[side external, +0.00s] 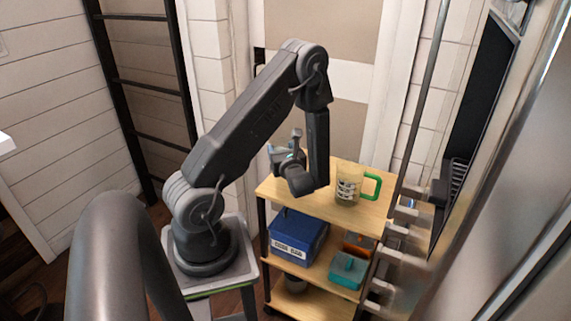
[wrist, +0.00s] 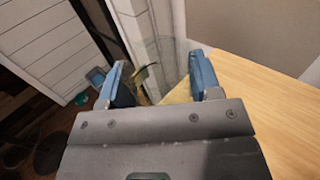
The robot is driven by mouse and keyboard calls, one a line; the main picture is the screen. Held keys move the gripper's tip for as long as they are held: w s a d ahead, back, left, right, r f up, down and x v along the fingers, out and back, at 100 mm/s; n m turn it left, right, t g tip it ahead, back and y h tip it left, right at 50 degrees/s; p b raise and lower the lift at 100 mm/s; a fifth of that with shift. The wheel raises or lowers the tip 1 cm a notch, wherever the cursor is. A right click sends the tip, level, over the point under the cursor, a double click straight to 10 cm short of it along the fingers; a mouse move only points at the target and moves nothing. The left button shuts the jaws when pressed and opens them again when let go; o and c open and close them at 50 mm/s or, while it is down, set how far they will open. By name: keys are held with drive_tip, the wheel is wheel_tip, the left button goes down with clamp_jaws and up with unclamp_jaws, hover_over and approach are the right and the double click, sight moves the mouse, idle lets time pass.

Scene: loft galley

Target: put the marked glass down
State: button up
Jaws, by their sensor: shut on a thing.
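My gripper (side external: 284,153) is at the left edge of the wooden cart top (side external: 318,204), a little above it. In the wrist view its blue fingers (wrist: 160,78) are apart, shut on a clear, see-through glass (wrist: 172,62). The glass is faint, and I cannot make out its rim or any mark well. A brownish curved shape shows through or beside it. In the side view the held glass is hard to tell from the gripper. A clear glass mug (side external: 346,187) with dark print and a green handle stands upright on the cart top, right of my gripper and apart from it.
The cart's lower shelves hold a blue labelled box (side external: 298,237), a teal box (side external: 347,270) and an orange item (side external: 357,243). A metal rack (side external: 400,228) stands close at the cart's right. The front of the cart top is bare. A dark ladder (side external: 150,82) leans behind.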

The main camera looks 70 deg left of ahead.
drive_tip(key=shift+w+d+f, duration=0.15)
drive_tip(key=shift+w+f, duration=0.25)
drive_tip(key=shift+w, duration=0.2)
drive_tip(key=shift+f, duration=1.95)
drive_tip(key=o, duration=1)
drive_tip(key=shift+f, duration=0.15)
